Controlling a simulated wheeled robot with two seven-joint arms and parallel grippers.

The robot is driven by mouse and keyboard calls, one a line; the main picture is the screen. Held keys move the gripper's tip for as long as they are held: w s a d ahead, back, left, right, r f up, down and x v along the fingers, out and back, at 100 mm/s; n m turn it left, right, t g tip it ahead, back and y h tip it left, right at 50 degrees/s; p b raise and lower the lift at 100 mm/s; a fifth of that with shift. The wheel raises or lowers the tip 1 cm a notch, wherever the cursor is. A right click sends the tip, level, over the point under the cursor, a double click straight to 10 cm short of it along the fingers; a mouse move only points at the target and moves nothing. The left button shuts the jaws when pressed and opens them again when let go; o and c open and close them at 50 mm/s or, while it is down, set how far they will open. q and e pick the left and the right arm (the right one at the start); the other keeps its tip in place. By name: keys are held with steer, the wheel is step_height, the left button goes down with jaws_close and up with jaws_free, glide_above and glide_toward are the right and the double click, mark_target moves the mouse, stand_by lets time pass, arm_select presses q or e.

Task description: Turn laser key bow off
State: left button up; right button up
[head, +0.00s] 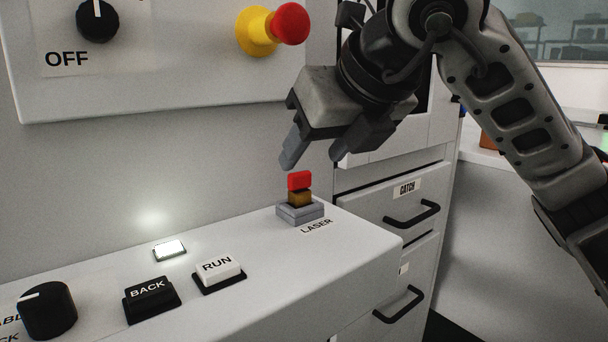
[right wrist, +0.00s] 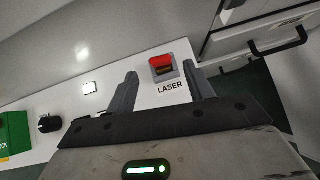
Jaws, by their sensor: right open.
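The laser key has a red bow (head: 299,180) on a brown-gold stem (head: 300,198), standing in a grey square base on the white console, beside the LASER label (head: 316,226). In the right wrist view the red bow (right wrist: 161,62) lies between and beyond the fingers. My right gripper (head: 312,160) is open and empty, just above the key, with its fingers either side of it and apart from it. The open fingers also show in the right wrist view (right wrist: 159,88). My left gripper is not in view.
On the console are a white RUN button (head: 217,271), a black BACK button (head: 151,298), a lit square lamp (head: 170,250) and a black knob (head: 47,310). A red-and-yellow stop button (head: 275,27) juts from the wall panel. Drawers with black handles (head: 411,214) stand at right.

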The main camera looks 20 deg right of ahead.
mark_target(302, 173)
steer(key=x, duration=0.4)
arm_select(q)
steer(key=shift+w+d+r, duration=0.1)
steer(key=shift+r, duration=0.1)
arm_select(e)
steer(key=shift+w+a+f, duration=0.1)
steer(key=shift+w+f, duration=0.15)
steer(key=shift+f, duration=0.05)
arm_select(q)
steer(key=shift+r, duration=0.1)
arm_select(e)
steer(key=c, duration=1)
steer(key=shift+n+y+b, duration=0.4)
steer(key=shift+n, duration=0.3)
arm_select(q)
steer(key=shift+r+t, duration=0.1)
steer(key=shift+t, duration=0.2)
arm_select(e)
steer(key=o, duration=1)
